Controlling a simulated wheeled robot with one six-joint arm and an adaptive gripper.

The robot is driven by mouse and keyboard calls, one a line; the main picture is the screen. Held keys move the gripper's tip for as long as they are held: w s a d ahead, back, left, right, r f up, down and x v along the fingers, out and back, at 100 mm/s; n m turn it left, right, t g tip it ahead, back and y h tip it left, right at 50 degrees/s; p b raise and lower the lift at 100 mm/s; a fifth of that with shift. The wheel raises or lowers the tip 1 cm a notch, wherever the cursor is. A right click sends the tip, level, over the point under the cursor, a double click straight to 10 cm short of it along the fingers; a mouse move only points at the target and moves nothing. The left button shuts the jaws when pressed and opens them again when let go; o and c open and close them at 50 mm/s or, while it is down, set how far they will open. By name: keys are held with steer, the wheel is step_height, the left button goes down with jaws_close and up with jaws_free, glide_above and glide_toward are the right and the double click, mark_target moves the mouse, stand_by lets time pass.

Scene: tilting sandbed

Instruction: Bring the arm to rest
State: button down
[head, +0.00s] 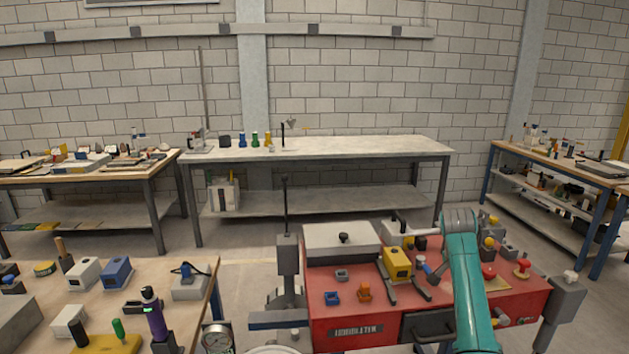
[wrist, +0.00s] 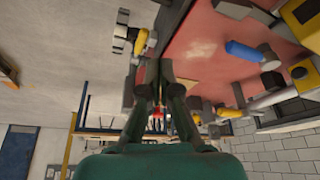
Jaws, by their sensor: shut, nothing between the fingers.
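My teal arm (head: 470,290) rises at the right of the head view, in front of the red bench (head: 365,305), with its grey joint (head: 460,222) on top. My gripper (wrist: 158,74) shows in the wrist view as two dark fingers close together. It is shut and empty. The red bench top (wrist: 212,38) lies beyond and to the right of the fingertips in that view. I cannot make out my fingers in the head view, and the arm hides part of the bench.
A yellow block (head: 397,263), a white-lidded box (head: 342,243), a blue part (head: 332,297) and an orange part (head: 365,291) sit on the red bench. A wooden table (head: 205,275) with tools stands at left. A grey workbench (head: 350,148) stands behind.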

steer(key=s+a+f+n+t, duration=0.1)
steer(key=s+a+f, duration=0.15)
steer(key=f, duration=0.55)
steer(key=s+a+f+n+t, duration=0.1)
steer(key=s+f, duration=0.2)
steer(key=f, duration=0.4)
steer(key=s+a+f+n+t, duration=0.1)
steer(key=s+a+f, duration=0.15)
steer(key=f, duration=0.55)
steer(key=s+a+f+n+t+y, duration=0.15)
steer(key=s+a+f, duration=0.35)
steer(key=s, duration=0.5)
steer(key=s+a+f+n+t, duration=0.2)
steer(key=s+f, duration=0.4)
steer(key=s, duration=0.4)
steer(key=s+a+r+n+t+y, duration=0.1)
steer(key=s+a+r+n, duration=0.15)
steer(key=s, duration=0.85)
steer(key=s+a+r+n+t+y, duration=0.1)
steer(key=s+a+r+t, duration=0.15)
steer(key=s, duration=0.85)
steer(key=s+a+r+n+t, duration=0.2)
steer(key=s+r, duration=1.3)
steer(key=r, duration=0.4)
steer(key=shift+s+a+r, duration=0.2)
steer(key=shift+s+a, duration=0.1)
steer(key=shift+a, duration=0.05)
